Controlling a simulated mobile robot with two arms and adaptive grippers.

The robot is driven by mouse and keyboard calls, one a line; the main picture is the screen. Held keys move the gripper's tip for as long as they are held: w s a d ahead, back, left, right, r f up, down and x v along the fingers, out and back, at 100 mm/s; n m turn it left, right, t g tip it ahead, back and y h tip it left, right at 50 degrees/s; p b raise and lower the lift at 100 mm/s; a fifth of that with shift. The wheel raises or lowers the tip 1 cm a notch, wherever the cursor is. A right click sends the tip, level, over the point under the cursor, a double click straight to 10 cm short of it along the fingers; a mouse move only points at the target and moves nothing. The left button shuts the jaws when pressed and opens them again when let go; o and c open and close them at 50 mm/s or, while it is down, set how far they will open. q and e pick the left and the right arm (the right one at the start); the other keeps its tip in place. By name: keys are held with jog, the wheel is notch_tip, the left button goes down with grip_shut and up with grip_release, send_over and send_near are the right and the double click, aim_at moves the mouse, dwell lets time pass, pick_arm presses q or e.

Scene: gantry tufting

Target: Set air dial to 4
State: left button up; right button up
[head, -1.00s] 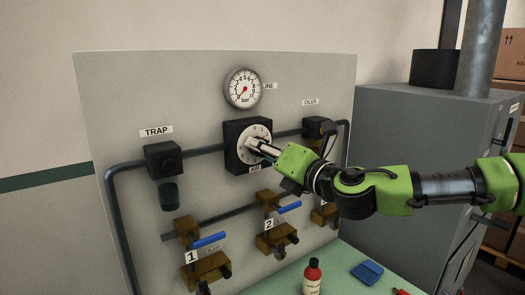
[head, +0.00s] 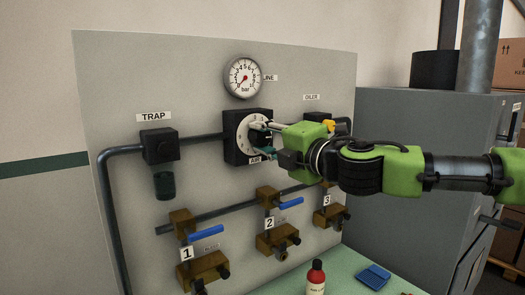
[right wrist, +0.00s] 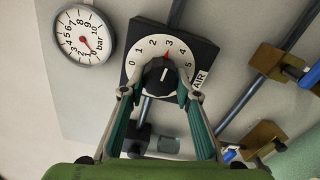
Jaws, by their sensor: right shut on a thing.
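The air dial (head: 243,134) is a white-faced dial on a black block on the grey panel, labelled AIR. In the right wrist view its face (right wrist: 143,53) carries numbers from 0 to 5. A red mark sits by the 3, and the white line on the black knob (right wrist: 161,84) points roughly at it. My right gripper (head: 260,136) is at the dial, with its fingers on either side of the knob. It is shut on the knob in the right wrist view (right wrist: 160,92). The fingers partly hide the dial in the head view. My left gripper is out of view.
A round gauge (head: 244,77) is above the dial; its red needle is near the low end. A trap (head: 160,146) is left, an oiler block (head: 318,117) right. Blue-handled valves (head: 206,232) are below.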

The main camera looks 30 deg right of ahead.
jog(key=m+b, duration=0.1)
jog(key=m, duration=0.1)
jog(key=shift+f+m, duration=0.1)
jog(key=shift+m, duration=0.2)
jog(key=shift+m+b, duration=0.85)
jog(key=shift+m, duration=0.35)
jog(key=o, duration=1.1)
jog(key=shift+r, duration=0.2)
jog(key=shift+s+d, duration=0.3)
jog(key=shift+s, duration=1.65)
jog(key=shift+s+d, duration=0.25)
jog(key=shift+s, duration=1.75)
jog(key=shift+s+d, duration=0.3)
jog(key=shift+s, duration=1.65)
